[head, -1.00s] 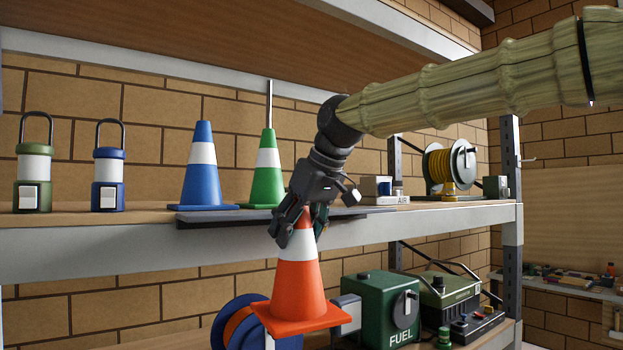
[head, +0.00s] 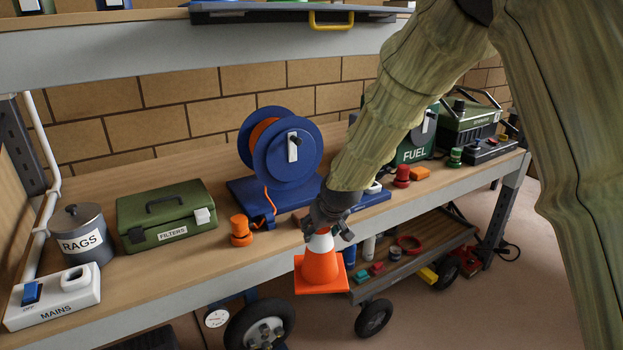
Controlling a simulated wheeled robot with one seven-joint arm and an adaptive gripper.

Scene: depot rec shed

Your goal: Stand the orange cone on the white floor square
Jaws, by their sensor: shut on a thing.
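The orange cone (head: 321,271) with a white band hangs upright from my gripper (head: 325,222), in front of the lower shelf's front edge. My gripper is shut on the cone's upper part and hides its tip. The cone's square base is clear of any surface, with open space under it. The white floor square is not in view.
The lower shelf (head: 95,302) holds a rags can (head: 82,236), a green filters box (head: 167,217), a blue cable reel (head: 287,150) and a green fuel can (head: 416,146). A wheeled cart (head: 420,262) stands beneath it. Bare floor (head: 480,315) shows at the lower right.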

